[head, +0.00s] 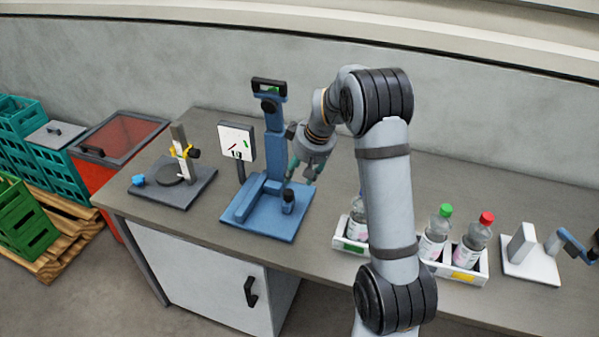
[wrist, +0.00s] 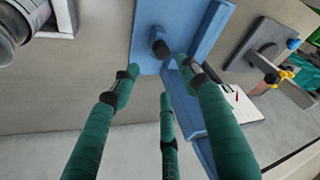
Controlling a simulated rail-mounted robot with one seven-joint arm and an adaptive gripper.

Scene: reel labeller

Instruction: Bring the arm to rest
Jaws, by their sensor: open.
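My arm reaches over the bench from the right in the head view, bent at its elbow. My gripper (head: 303,172) hangs above the right side of the blue reel labeller stand (head: 262,222), near its small dark cylinder (head: 288,203). In the wrist view my gripper (wrist: 158,80) shows spread green fingers with nothing held between them. The blue stand (wrist: 205,25) and its dark cylinder (wrist: 158,46) lie beyond the fingertips. Whether any finger touches the stand cannot be told.
A white tray (head: 482,280) with several capped bottles stands right of the stand, partly behind my arm. A grey-based fixture (head: 195,190) and a small white panel (head: 237,141) are to the left. A white device (head: 530,262) stands at the far right. Crates fill the left floor.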

